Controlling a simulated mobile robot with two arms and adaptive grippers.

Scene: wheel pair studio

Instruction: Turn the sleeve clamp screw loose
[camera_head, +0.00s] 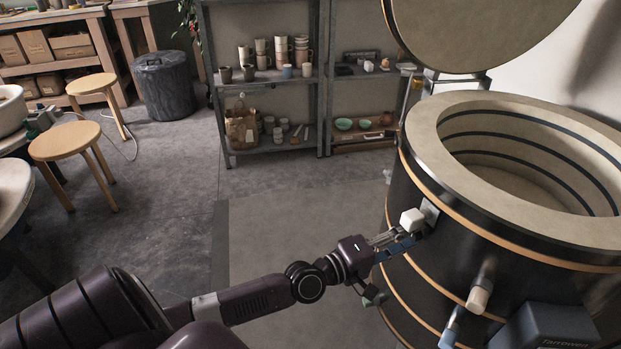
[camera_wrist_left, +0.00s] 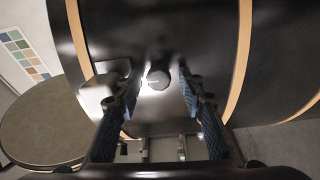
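The dark round screw head (camera_wrist_left: 158,77) shows in the left wrist view, seen end-on against the black curved jacket of the kiln (camera_wrist_left: 195,25). My left gripper (camera_wrist_left: 156,88) is open, with one blue-padded finger on each side of the screw head. Gaps show on both sides, and I see no contact. In the head view my left gripper (camera_head: 411,237) reaches the near left side of the kiln (camera_head: 450,222), just below a pale block (camera_head: 412,219). The screw itself is hidden there. My right gripper is not in view.
The kiln's lid (camera_head: 480,30) stands open above it. Pale plugs (camera_head: 479,297) and a dark control box (camera_head: 548,326) are on its side, right of my gripper. Shelves (camera_head: 268,80) and stools (camera_head: 66,142) stand farther back. The floor left of the kiln is clear.

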